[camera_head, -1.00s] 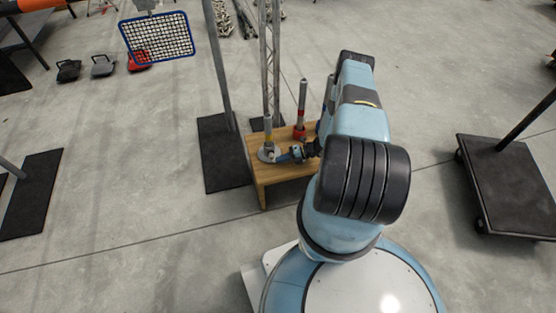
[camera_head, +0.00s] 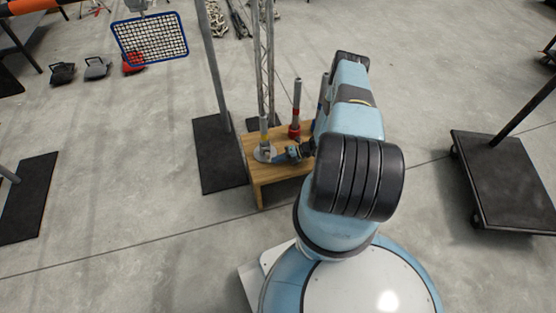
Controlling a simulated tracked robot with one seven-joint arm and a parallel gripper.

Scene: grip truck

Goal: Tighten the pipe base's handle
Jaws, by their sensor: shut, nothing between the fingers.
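A pipe base with a round grey plate (camera_head: 262,155) stands at the left end of the wooden bench top. My arm covers the right part of the bench.
A second upright pipe with a red base (camera_head: 295,130) stands just behind my gripper. A black floor plate with a tall post (camera_head: 215,165) is left of the wooden bench (camera_head: 272,183). A black wheeled platform (camera_head: 505,185) is at the right.

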